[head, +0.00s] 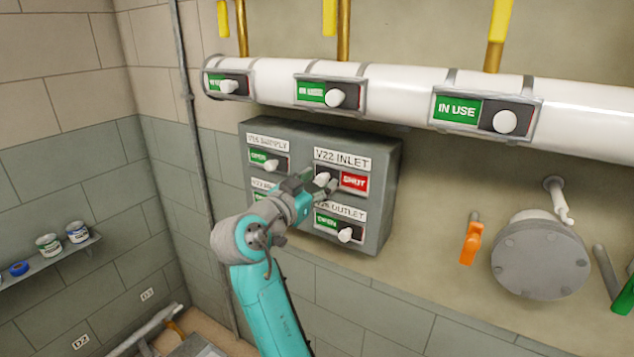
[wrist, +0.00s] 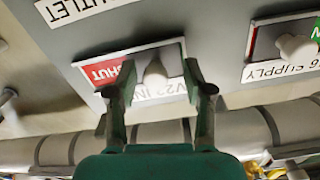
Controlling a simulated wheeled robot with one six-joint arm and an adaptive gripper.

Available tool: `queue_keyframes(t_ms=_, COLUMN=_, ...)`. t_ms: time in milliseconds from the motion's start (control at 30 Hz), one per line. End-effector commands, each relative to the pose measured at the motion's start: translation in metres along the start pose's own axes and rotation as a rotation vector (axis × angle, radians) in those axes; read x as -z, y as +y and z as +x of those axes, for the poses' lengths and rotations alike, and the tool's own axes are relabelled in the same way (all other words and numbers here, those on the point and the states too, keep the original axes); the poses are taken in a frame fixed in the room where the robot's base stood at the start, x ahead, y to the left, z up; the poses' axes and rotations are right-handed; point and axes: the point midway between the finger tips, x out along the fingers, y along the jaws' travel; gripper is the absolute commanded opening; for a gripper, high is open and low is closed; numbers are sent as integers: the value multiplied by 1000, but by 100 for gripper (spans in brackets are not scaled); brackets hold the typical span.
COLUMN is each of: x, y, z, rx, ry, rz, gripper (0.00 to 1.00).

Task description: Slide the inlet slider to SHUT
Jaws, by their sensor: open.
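The inlet slider is on the grey panel (head: 388,200), under the label V22 INLET (head: 342,158). Its white knob (head: 321,179) is at the left end of the slot, and the red SHUT field (head: 354,181) shows to its right. My gripper (head: 314,184) is at this knob, partly hiding it. In the wrist view, which is upside down, the knob (wrist: 155,74) lies between the two spread fingers of my gripper (wrist: 159,91). There are gaps on both sides of the knob, so the jaws are open and not closed on it.
The outlet slider (head: 344,235) reads OPEN just below my gripper. The supply slider (head: 271,164) reads OPEN at the upper left; another at the lower left is mostly hidden by my arm. A white pipe (head: 400,92) with several IN USE sliders runs above the panel.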

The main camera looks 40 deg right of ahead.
Motion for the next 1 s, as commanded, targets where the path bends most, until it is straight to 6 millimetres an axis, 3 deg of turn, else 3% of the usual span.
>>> queue_keyframes(t_ms=167, x=0, y=-1, z=-21, rx=4, ry=0, rz=0, gripper=52)
queue_keyframes(t_ms=600, x=0, y=-1, z=-101, rx=4, ry=-1, rz=0, gripper=52)
queue_keyframes(t_ms=800, x=0, y=-1, z=-116, rx=3, ry=0, rz=0, gripper=52)
queue_keyframes(t_ms=1000, x=0, y=-1, z=-119, rx=1, ry=0, rz=0, gripper=52)
